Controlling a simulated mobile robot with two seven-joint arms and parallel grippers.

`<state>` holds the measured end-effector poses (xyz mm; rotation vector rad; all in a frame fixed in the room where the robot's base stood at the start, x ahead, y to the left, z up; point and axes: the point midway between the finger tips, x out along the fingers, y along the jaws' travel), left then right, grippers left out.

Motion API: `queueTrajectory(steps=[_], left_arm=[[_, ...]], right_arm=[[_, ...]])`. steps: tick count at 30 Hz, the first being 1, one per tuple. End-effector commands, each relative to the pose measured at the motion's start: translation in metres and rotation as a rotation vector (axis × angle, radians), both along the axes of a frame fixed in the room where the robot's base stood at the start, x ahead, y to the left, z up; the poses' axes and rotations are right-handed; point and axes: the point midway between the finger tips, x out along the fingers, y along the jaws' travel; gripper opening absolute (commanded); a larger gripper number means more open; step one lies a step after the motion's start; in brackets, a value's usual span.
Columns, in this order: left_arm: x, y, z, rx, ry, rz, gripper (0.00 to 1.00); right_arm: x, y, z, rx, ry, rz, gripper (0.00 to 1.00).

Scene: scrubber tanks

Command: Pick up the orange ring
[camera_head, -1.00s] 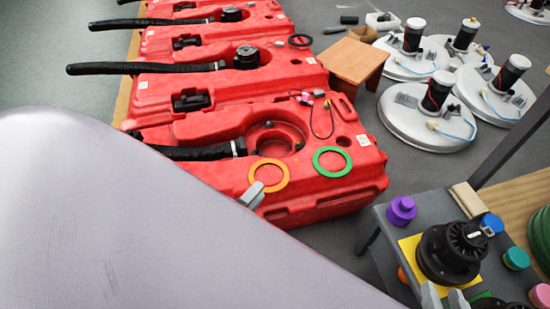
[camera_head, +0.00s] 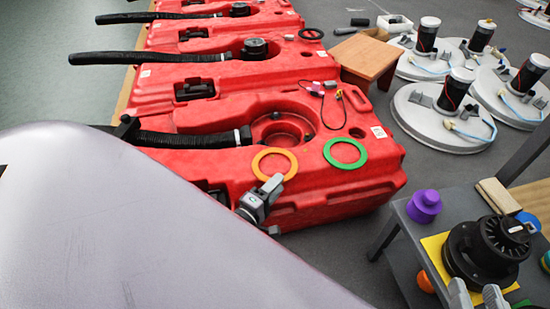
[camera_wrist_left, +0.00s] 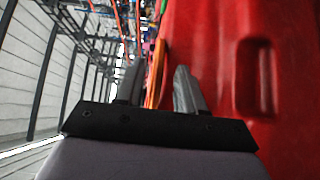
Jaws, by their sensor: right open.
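The orange ring (camera_head: 257,158) lies on the front red tank (camera_head: 215,165), beside the green ring (camera_head: 327,152). My left gripper (camera_head: 271,186) is at the ring's near right edge in the head view, by the tank's front side. In the left wrist view its two fingers (camera_wrist_left: 158,88) are apart. The orange ring (camera_wrist_left: 155,78) shows nearly edge-on in the gap between them; contact cannot be made out. My right gripper (camera_head: 477,294) is open at the bottom edge of the head view, in front of the black round part (camera_head: 487,250).
A grey table (camera_head: 404,222) at the lower right holds the black part, a purple knob (camera_head: 424,205) and other coloured pieces. A wooden stool (camera_head: 356,56) and white round bases (camera_head: 437,123) stand behind. My left arm hides the lower left.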

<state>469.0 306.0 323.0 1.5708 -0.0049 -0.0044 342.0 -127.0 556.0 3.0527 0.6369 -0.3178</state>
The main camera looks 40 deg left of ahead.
Motion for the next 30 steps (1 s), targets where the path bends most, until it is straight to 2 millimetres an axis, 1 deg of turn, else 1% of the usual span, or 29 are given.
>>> queueTrajectory(steps=[1,3,9,10,11,12,13,14,25,30], left_arm=[[0.005,0.0,-0.001,0.0,-0.001,0.0,0.38],[0.008,-0.001,0.0,0.0,0.001,-0.001,0.38],[0.008,-0.001,0.0,0.0,0.001,-0.001,0.38],[0.008,-0.001,0.0,0.0,0.001,-0.001,0.35],[0.008,-0.001,0.0,0.0,0.001,-0.001,0.25],[0.008,-0.001,0.0,0.0,0.001,-0.001,0.12],[0.008,-0.001,0.0,0.0,0.001,-0.001,0.03],[0.008,0.0,0.0,0.0,0.001,-0.001,0.0],[0.008,0.0,0.002,0.0,0.0,0.0,0.0],[0.008,0.0,0.012,0.0,0.0,0.0,0.0]], right_arm=[[-0.001,-0.001,-0.001,-0.005,-0.009,-0.002,0.43],[-0.001,-0.002,0.001,-0.01,-0.015,-0.002,0.43],[-0.001,-0.002,0.002,-0.011,-0.015,-0.003,0.43],[-0.001,-0.002,0.002,-0.011,-0.015,-0.003,0.43],[-0.001,-0.002,0.002,-0.011,-0.015,-0.003,0.43],[-0.001,-0.002,0.002,-0.011,-0.015,-0.003,0.43],[-0.001,-0.002,0.002,-0.01,-0.016,-0.003,0.43],[-0.001,-0.002,0.002,-0.01,-0.016,-0.003,0.43],[-0.001,-0.002,0.003,-0.008,-0.015,-0.003,0.43],[-0.001,0.001,0.006,0.008,0.005,0.005,0.43]])
